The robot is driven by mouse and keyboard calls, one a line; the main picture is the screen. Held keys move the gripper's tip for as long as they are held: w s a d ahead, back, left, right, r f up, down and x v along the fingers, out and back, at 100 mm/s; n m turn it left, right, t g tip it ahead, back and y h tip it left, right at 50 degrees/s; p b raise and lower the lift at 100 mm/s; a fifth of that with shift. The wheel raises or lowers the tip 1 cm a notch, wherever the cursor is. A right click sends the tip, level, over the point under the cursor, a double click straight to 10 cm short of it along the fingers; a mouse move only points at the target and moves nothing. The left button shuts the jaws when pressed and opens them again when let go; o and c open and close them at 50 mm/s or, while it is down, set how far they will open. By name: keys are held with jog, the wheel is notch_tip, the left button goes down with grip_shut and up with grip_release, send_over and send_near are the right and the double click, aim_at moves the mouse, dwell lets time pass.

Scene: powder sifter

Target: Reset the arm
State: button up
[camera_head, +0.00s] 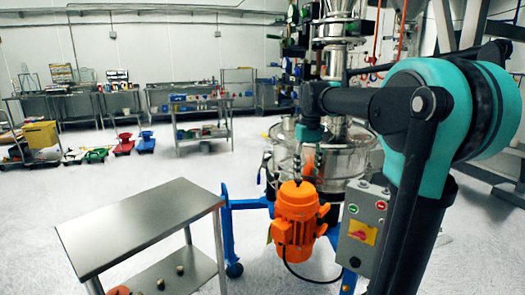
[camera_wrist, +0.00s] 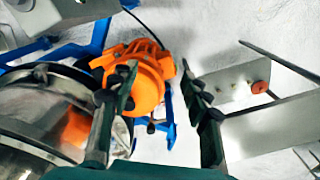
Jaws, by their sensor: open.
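My arm reaches in from the right of the head view, with a large teal joint, and extends left in front of the steel sifter (camera_head: 345,160). My gripper (camera_head: 307,172) points down beside the sifter's drum, above the orange motor (camera_head: 295,212) in the picture. In the wrist view my gripper (camera_wrist: 158,70) has its two dark fingers spread apart, with nothing between them. The orange motor (camera_wrist: 148,85) shows beyond the fingers, and the sifter's round steel body (camera_wrist: 40,110) fills the lower left. I cannot tell the exact gap between the fingertips and the motor.
A steel table (camera_head: 140,222) stands at the front left, with several small items on its lower shelf. A grey control box (camera_head: 363,228) with buttons and a switch is right of the motor. Blue frame legs (camera_head: 228,230) stand between.

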jog(key=s+d+f+m+t, duration=0.1)
jog(key=s+d+f+t, duration=0.1)
jog(key=s+f, duration=0.8)
jog(key=s+d+f+m+t, duration=0.2)
jog(key=s+f, duration=0.9)
jog(key=f, duration=0.5)
jog(key=shift+s+f+m, duration=0.2)
jog(key=shift+m, duration=0.1)
